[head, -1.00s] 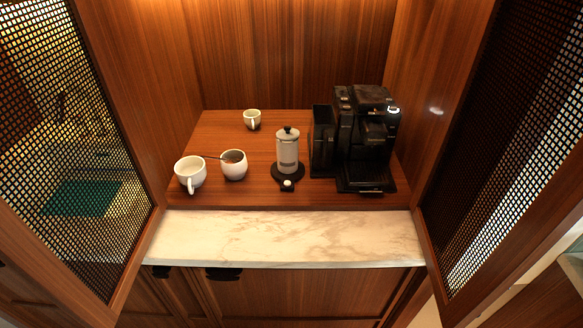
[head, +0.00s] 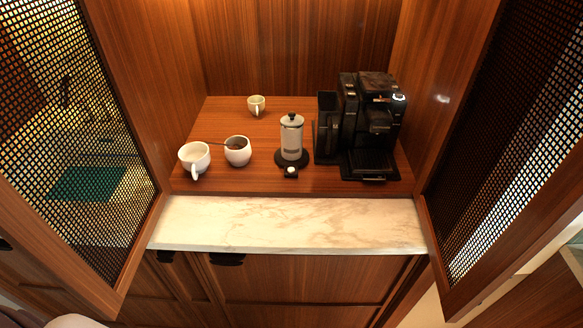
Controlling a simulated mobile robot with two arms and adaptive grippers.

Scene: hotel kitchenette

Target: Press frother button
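The milk frother (head: 291,141) is a light cylinder with a dark lid and knob, upright on a round black base (head: 279,160) on the wooden shelf. Its small white round button (head: 291,170) sits on a dark tab at the front of the base. Nothing covers the button. Neither of my grippers shows in the head view. A pale rounded shape at the bottom left edge may be part of my own body.
A black coffee machine (head: 375,125) stands close to the frother's right. A white cup (head: 194,158), a white bowl with a spoon (head: 238,152) and a small cup (head: 256,105) stand left. Mesh doors (head: 75,150) are open either side. The marble counter (head: 290,225) is bare.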

